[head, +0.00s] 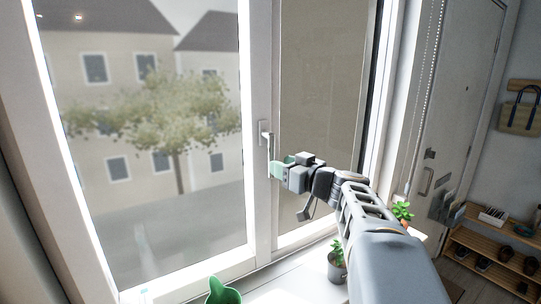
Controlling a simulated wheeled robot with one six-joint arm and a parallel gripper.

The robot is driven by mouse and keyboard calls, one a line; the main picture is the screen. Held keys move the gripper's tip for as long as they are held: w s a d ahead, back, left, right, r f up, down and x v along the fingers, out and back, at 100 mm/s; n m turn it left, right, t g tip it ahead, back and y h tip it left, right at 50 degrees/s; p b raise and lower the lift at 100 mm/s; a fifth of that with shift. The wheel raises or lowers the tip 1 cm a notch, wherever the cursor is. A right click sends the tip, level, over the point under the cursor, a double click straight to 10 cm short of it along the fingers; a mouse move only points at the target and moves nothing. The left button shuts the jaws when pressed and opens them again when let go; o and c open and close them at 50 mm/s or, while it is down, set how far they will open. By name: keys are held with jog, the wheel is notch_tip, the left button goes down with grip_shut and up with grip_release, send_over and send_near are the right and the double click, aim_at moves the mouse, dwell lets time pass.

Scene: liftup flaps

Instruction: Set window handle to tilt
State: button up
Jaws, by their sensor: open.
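The window handle (266,135) is a small light grey lever on the white frame post between the two panes. Its lever appears to hang downward from its mount. My gripper (277,167) is just below and to the right of the handle, with greenish fingers pointing left toward the post. The jaws are open and hold nothing that I can see. I cannot tell whether a finger touches the lever, as its lower end runs close to the fingers. The left window pane (150,150) looks flush in its frame.
On the sill stand a green watering can (223,292) at the lower left, a potted plant (337,265) below my arm and another plant (402,211) to the right. A bead cord (425,95) hangs at the right window edge. A door and a shoe rack (490,255) are farther right.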

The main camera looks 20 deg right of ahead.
jog(key=shift+p+x, duration=0.7)
jog(key=shift+x, duration=1.7)
grip_shut()
